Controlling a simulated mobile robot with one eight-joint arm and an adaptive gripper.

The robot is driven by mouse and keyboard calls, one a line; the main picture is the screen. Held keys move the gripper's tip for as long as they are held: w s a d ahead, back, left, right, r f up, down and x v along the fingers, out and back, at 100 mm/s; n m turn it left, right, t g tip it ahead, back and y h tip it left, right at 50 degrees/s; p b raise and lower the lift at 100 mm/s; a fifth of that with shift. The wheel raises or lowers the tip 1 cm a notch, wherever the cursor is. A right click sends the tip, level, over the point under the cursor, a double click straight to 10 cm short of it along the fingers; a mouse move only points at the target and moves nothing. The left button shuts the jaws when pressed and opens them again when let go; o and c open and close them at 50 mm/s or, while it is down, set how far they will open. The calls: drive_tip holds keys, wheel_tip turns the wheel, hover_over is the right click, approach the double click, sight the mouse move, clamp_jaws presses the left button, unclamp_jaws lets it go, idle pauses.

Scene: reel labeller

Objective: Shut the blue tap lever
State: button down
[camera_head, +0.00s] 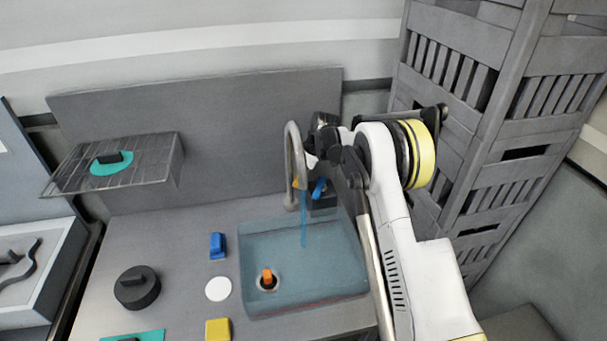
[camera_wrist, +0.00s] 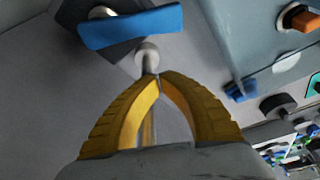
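The blue tap lever (camera_head: 319,188) sits on a dark block behind the sink, beside the curved grey spout (camera_head: 291,150). A blue stream of water (camera_head: 304,228) runs down into the sink (camera_head: 345,240). In the wrist view the lever (camera_wrist: 130,27) lies across the top, just beyond my fingertips and apart from them. My gripper (camera_wrist: 159,76) has yellow fingers whose tips meet with nothing visibly held. A grey rod with a rounded end (camera_wrist: 148,57) shows behind the tips. In the head view my arm hides most of the gripper.
An orange plug (camera_head: 267,277) stands in the sink. A blue block (camera_head: 217,246), a white disc (camera_head: 218,289), a yellow block (camera_head: 218,329) and a black round pot (camera_head: 137,288) are on the counter. A wire rack (camera_head: 75,178) is at left; grey stacked crates (camera_head: 460,75) rise at right.

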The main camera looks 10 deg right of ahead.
sight(317, 192)
drive_tip(key=shift+s+d+f, duration=0.2)
drive_tip(key=shift+s+d, duration=0.25)
drive_tip(key=shift+d, duration=0.4)
drive_tip(key=shift+s+d+f, duration=0.2)
drive_tip(key=shift+s+d, duration=0.2)
drive_tip(key=shift+d, duration=0.4)
drive_tip(key=shift+s+d+n+g+b, duration=0.3)
drive_tip(key=shift+s+n+b, duration=0.2)
drive_tip(key=shift+n, duration=0.4)
drive_tip(key=n+b, duration=0.1)
drive_tip(key=n, duration=0.1)
drive_tip(key=s+d+n+g+b, duration=0.1)
drive_tip(key=shift+s+d+n, duration=0.15)
drive_tip(key=shift+d+n, duration=0.15)
drive_tip(key=shift+n, duration=0.1)
drive_tip(key=shift+s+d+n, duration=0.1)
drive_tip(key=shift+d+n, duration=0.15)
drive_tip(key=shift+n, duration=0.05)
drive_tip(key=shift+s+d+b, duration=0.3)
drive_tip(key=shift+d+b, duration=0.2)
drive_tip(key=shift+d, duration=0.8)
drive_tip(key=shift+s+d+b, duration=0.1)
drive_tip(key=shift+b, duration=0.2)
drive_tip(key=shift+r, duration=0.15)
